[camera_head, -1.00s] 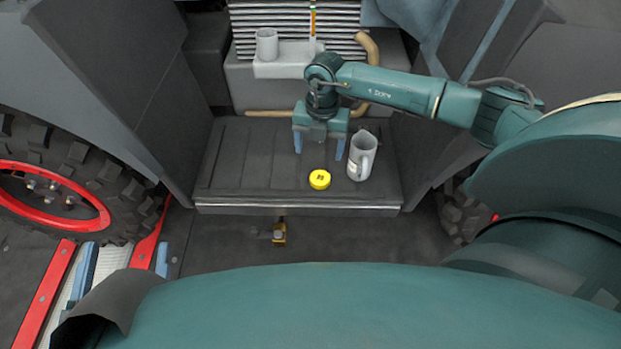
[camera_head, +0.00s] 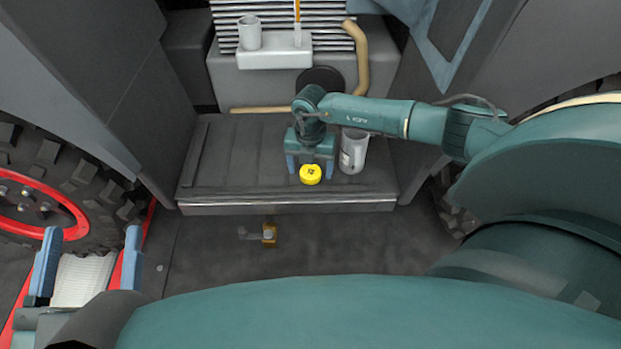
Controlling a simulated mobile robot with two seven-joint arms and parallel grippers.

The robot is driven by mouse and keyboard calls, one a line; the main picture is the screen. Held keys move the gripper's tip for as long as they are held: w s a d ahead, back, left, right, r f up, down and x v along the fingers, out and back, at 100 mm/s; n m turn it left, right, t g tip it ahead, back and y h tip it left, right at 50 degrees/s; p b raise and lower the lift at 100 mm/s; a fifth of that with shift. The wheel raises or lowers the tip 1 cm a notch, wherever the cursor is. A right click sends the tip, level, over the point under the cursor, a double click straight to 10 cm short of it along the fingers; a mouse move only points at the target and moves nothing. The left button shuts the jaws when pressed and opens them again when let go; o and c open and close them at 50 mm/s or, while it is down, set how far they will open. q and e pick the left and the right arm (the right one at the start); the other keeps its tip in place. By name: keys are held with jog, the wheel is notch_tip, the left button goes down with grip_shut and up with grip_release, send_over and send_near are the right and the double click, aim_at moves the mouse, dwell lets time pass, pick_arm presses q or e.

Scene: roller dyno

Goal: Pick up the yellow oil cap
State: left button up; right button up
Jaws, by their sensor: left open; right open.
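The yellow oil cap (camera_head: 310,174) is a small round yellow piece with a dark mark on top, near the front edge of the dark ribbed platform (camera_head: 230,165). My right gripper (camera_head: 310,170) points down at the cap with its blue fingers apart. The cap shows between and just in front of the fingertips, and I cannot tell whether they touch it. My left gripper (camera_head: 88,265) is open and empty at the lower left, beside the red-rimmed wheel, far from the cap.
A grey jug (camera_head: 354,152) stands close to the right of my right gripper. A white shelf (camera_head: 275,55) with a grey cup (camera_head: 249,33) is behind, next to a tan hose (camera_head: 357,60). A big tyre (camera_head: 60,155) is at left. The platform's left part is clear.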

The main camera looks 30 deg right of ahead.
jog(key=shift+f, duration=0.45)
jog(key=shift+r, duration=0.1)
jog(key=c, duration=1)
jog(key=shift+r, duration=0.1)
jog(key=shift+c, duration=0.2)
